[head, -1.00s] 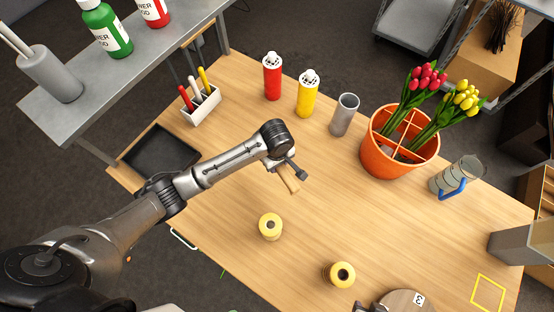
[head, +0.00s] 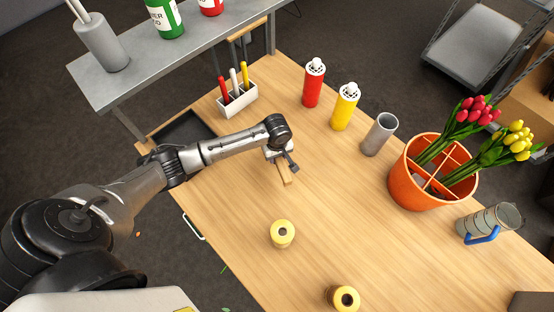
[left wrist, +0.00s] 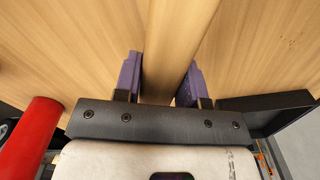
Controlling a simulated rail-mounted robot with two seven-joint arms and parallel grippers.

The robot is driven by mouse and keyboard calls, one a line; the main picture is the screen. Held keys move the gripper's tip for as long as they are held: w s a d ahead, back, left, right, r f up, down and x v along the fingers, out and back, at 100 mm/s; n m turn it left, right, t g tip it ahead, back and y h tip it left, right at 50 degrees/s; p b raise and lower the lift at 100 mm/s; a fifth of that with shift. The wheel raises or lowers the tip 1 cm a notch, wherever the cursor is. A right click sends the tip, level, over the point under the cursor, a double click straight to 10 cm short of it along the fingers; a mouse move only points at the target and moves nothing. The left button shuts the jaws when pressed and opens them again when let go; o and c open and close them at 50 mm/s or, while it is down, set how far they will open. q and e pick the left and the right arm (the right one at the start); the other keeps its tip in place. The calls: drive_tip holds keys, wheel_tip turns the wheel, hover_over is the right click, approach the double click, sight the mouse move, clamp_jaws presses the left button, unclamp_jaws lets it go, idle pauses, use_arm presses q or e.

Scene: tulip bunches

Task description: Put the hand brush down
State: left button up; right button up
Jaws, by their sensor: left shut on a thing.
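The hand brush (head: 285,174) shows as a short light wooden handle below my left gripper (head: 279,156) in the head view. The gripper hides the rest of it there. In the left wrist view the wooden handle (left wrist: 168,50) runs between the two purple fingers of my left gripper (left wrist: 158,82), which is shut on it. Its bristles cannot be made out. The brush is over the wooden table (head: 235,195), between the tool holder and a yellow spool. I cannot tell whether it touches the table. My right gripper is not in view.
A black tray (head: 184,130) and a white tool holder (head: 238,102) stand toward the back left. Red (head: 313,84) and yellow (head: 345,106) shakers, a grey cup (head: 379,134) and an orange tulip bucket (head: 412,190) stand right. Yellow spools (head: 282,233) stand in front. Table between is clear.

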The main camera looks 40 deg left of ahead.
sight(277, 160)
use_arm(q)
wheel_tip(277, 160, down, 4)
drive_tip(key=shift+r+b, duration=0.15)
drive_tip(key=shift+b, duration=0.3)
drive_tip(key=shift+f, duration=0.2)
drive_tip(key=o, duration=0.9)
